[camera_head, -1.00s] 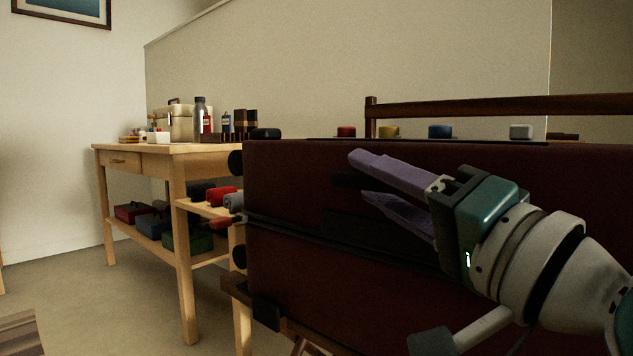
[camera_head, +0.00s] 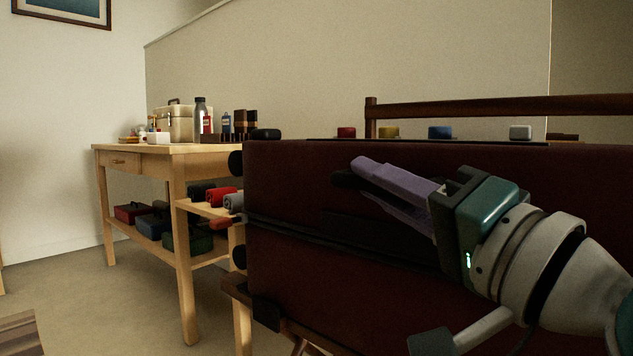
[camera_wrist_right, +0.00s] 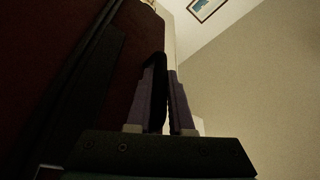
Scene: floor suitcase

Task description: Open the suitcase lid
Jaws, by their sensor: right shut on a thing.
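The dark red suitcase (camera_head: 290,185) with black trim fills the right half of the head view, its near side facing me. A dark seam runs along that side below mid-height, and the lid above it looks closed. My right gripper (camera_head: 363,171) has pale purple fingers and is shut on a black handle (camera_head: 343,180) on the suitcase front, mostly hidden by the fingers. In the right wrist view, the handle (camera_wrist_right: 155,65) stands between the fingers of my right gripper (camera_wrist_right: 163,85), with the suitcase (camera_wrist_right: 45,50) at left. My left gripper is not in view.
The suitcase rests on a wooden support (camera_head: 235,287). A wooden workbench (camera_head: 180,148) with a case, bottles and rolled cloths stands at left. Several coloured items, including a blue one (camera_head: 440,132), show behind the suitcase by a dark rail (camera_head: 480,106).

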